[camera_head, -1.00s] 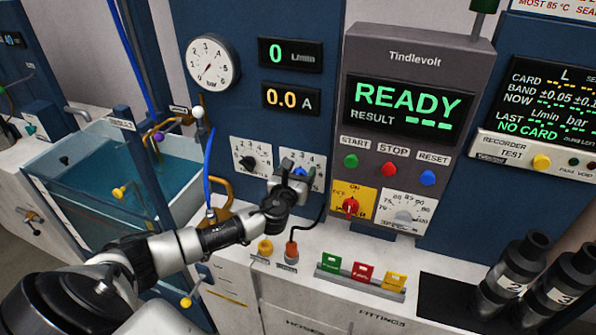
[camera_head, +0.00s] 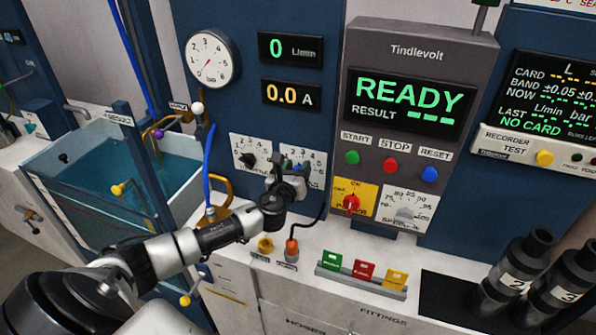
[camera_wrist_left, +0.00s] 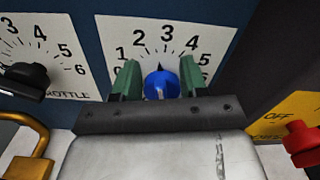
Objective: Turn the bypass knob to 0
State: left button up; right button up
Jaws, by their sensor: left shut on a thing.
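A small dark pointer shows above the knob, between the 2 and the 3. The lower dial plate and its label are hidden behind my gripper. My right gripper is not in view.
The black throttle knob (camera_wrist_left: 25,78) is just left, also at the head view's left dial (camera_head: 248,160). A red switch (camera_wrist_left: 302,140) on a yellow plate is at the right.

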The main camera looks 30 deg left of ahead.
aim_at(295, 166)
pick_arm(q)
jog(key=n, duration=0.1)
jog(key=n+b, duration=0.2)
jog(key=shift+s+a+f+n, duration=0.1)
jog(key=shift+a+f+n, duration=0.15)
jog(key=shift+a+n, duration=0.15)
jog(key=n, duration=0.1)
jog(key=n+b, duration=0.1)
jog(key=n, duration=0.2)
jog(key=shift+s+a+f+n+b, duration=0.1)
jog(key=shift+a+f+n+b, duration=0.2)
jog(key=shift+b, duration=0.1)
jog(key=n, duration=0.2)
jog(key=n+b, duration=0.1)
jog(key=shift+a+f+n, duration=0.15)
jog(key=shift+f+n, duration=0.1)
jog(key=shift+n, duration=0.05)
jog(key=shift+f+n+b, duration=0.15)
jog(key=shift+n+b, duration=0.1)
jog(key=shift+n, duration=0.7)
jog(key=shift+f+n+b, duration=0.15)
jog(key=shift+n+b, duration=0.05)
jog(key=shift+n, duration=0.75)
jog(key=o, duration=0.9)
jog(key=shift+a, duration=0.1)
jog(key=shift+s, duration=0.15)
